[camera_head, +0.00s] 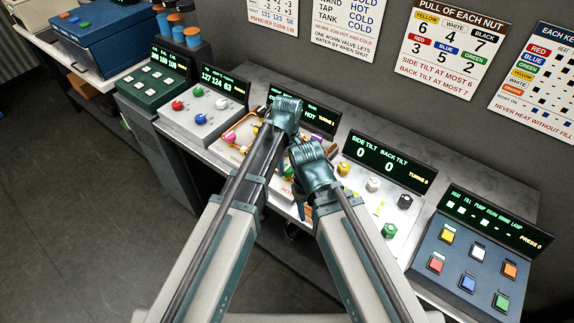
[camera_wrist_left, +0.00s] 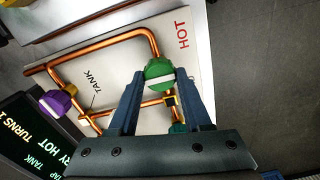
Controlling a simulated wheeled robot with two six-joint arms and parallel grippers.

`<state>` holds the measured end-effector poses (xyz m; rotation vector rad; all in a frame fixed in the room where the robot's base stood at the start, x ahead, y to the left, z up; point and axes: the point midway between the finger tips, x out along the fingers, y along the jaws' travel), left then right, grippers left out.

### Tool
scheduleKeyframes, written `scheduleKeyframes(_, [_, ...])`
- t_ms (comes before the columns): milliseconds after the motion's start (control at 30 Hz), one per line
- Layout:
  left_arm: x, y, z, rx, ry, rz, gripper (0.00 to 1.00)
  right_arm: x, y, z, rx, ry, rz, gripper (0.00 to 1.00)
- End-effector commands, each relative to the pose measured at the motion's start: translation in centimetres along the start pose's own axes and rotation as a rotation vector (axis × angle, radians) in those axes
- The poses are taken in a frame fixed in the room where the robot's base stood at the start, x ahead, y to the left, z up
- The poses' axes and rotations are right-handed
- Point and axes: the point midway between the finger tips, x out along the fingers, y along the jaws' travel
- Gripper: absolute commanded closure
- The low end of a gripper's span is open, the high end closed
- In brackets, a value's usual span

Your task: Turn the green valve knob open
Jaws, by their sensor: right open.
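The green valve knob (camera_wrist_left: 160,75), with a white bar across it, sits on copper pipes over a pale panel (camera_wrist_left: 115,75) marked TANK and HOT in the left wrist view. My left gripper (camera_wrist_left: 160,80) has its two fingers on opposite sides of this knob, seemingly touching it.
A display (camera_wrist_left: 35,130) behind the pipes reads HOT and TURNS 1. To the right are a tilt panel (camera_head: 372,207) with several knobs and a blue button panel (camera_head: 473,262). To the left are a panel with red, white and blue knobs (camera_head: 200,119) and a dark green button panel (camera_head: 150,92).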

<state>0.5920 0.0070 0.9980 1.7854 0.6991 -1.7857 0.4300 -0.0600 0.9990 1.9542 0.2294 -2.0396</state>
Motion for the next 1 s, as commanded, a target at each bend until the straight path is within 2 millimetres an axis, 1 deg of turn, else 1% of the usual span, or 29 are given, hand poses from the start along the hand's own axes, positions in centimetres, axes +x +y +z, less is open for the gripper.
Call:
scheduleKeyframes(33, [0.00, 0.00, 0.00, 0.000, 0.000, 0.000, 0.79, 0.00, 0.00, 0.00, 0.000, 0.000, 0.000, 0.50])
scheduleKeyframes(133, [0.00, 0.00, 0.00, 0.000, 0.000, 0.000, 0.97, 0.00, 0.00, 0.00, 0.000, 0.000, 0.000, 0.50])
scheduleKeyframes(167, [0.00, 0.00, 0.00, 0.000, 0.000, 0.000, 1.00, 0.00, 0.00, 0.00, 0.000, 0.000, 0.000, 0.50])
scheduleKeyframes(367, [0.01, 0.00, 0.00, 0.011, 0.000, 0.000, 1.00, 0.01, 0.00, 0.00, 0.000, 0.000, 0.000, 0.50])
scheduleKeyframes(567, [0.01, 0.01, 0.00, 0.085, 0.000, 0.000, 1.00, 0.01, 0.00, 0.00, 0.000, 0.000, 0.000, 0.50])
scheduleKeyframes(767, [0.01, 0.02, 0.01, 0.239, 0.000, 0.000, 1.00, 0.01, 0.00, 0.00, 0.000, 0.000, 0.000, 0.50])
scheduleKeyframes(1000, [0.01, 0.05, 0.01, 0.468, 0.000, 0.000, 1.00, 0.01, 0.00, 0.00, 0.000, 0.000, 0.000, 0.50])
